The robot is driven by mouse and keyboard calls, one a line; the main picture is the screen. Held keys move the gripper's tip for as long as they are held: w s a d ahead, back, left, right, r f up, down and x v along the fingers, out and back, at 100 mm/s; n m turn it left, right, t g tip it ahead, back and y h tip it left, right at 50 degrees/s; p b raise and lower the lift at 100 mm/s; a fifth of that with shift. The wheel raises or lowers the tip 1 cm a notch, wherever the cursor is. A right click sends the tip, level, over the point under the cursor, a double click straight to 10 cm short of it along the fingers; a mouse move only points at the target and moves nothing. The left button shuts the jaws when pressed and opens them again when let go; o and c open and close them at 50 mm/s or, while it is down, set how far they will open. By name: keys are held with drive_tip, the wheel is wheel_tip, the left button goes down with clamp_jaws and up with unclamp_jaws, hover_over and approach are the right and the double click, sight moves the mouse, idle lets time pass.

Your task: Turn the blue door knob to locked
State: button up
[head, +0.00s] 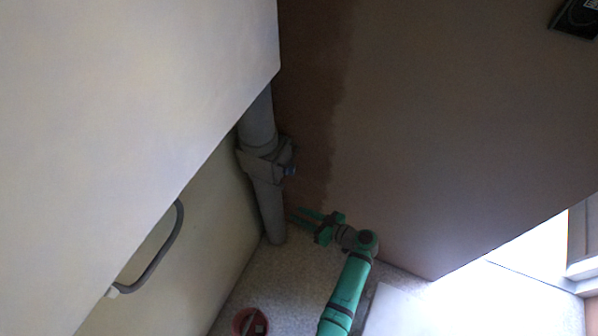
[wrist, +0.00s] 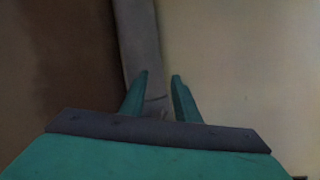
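The grey pipe (wrist: 143,45) rises beyond the fingers there; no blue shows in that view.
A brown, partly damp-looking wall (head: 430,120) stands to the right of the pipe. A large pale panel (head: 130,90) fills the upper left. A grey looped handle (head: 160,258) is on the cream surface at left. A red round container (head: 241,320) stands on the speckled floor (head: 290,275).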

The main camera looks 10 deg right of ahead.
sight(294, 170)
drive_tip(key=w+d+r+n+y, duration=0.3)
drive_tip(key=d+r+n+y, duration=0.15)
drive_tip(key=d+r, duration=0.75)
drive_tip(key=shift+n, duration=0.45)
drive_tip(key=x, duration=0.4)
drive_tip(key=r+x, duration=0.1)
drive_tip(key=x, duration=0.3)
drive_tip(key=s+r+x, duration=0.1)
drive_tip(key=x, duration=0.3)
drive_tip(key=shift+w+a, duration=0.15)
drive_tip(key=shift+a, duration=0.45)
clamp_jaws()
